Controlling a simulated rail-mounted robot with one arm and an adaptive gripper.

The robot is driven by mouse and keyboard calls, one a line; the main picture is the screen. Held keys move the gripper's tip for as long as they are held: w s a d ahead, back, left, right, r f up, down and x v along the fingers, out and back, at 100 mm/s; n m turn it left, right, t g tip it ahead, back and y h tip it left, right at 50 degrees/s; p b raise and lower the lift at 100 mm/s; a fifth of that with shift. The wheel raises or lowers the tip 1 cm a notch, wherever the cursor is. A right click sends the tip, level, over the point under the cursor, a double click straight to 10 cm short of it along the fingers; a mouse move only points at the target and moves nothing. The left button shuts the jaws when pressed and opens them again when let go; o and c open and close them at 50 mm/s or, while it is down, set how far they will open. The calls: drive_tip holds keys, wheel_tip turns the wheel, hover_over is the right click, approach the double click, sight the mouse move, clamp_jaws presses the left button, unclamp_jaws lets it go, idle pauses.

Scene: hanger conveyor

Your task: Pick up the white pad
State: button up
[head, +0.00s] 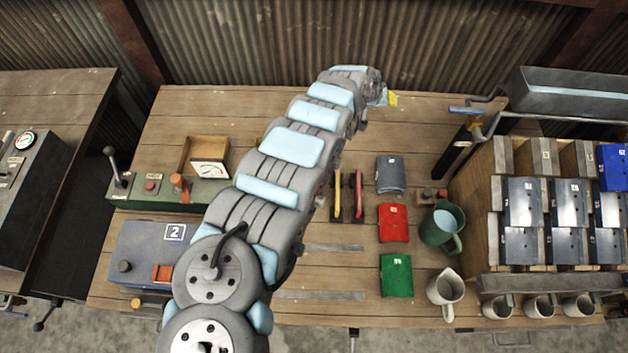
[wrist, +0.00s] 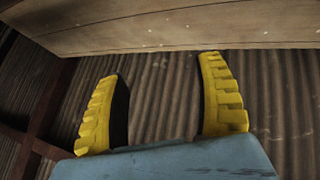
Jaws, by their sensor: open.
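I cannot make out a clearly white pad in either view. Three pads lie in a column on the wooden bench (head: 345,283) in the head view: a slate-grey one (head: 390,177) at the back, a red one (head: 393,224) in the middle and a green one (head: 396,276) at the front. My gripper (head: 388,98) is beyond the grey pad, near the bench's back edge, and mostly hidden by my arm. In the wrist view my gripper's yellow fingers (wrist: 162,108) are spread wide, with nothing between them. My arm hides part of the bench.
A green jug (head: 441,229) and a pale mug (head: 446,291) stand right of the pads. A rack of dark boxes (head: 523,205) fills the right end. Red and yellow handles (head: 347,196) stand left of the pads. A corrugated wall (head: 450,45) rises behind the bench.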

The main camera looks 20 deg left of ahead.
drive_tip(key=s+a+f+g+y+b, duration=0.1)
drive_tip(key=s+a+f+g+b, duration=0.1)
drive_tip(key=s+a+g, duration=0.5)
drive_tip(key=s+a+f+y+b, duration=0.1)
drive_tip(key=s+a+f+b, duration=0.3)
drive_tip(key=s, duration=0.8)
drive_tip(key=f, duration=0.8)
drive_tip(key=shift+a+f, duration=0.35)
drive_tip(key=shift+a, duration=0.05)
drive_tip(key=shift+w+a+f+b, duration=0.15)
drive_tip(key=shift+f+b, duration=0.4)
drive_tip(key=shift+f, duration=1.15)
drive_tip(key=shift+a+f+b, duration=0.15)
drive_tip(key=shift+f+b, duration=0.4)
drive_tip(key=shift+f, duration=1.1)
drive_tip(key=shift+c, duration=0.3)
drive_tip(key=c, duration=0.7)
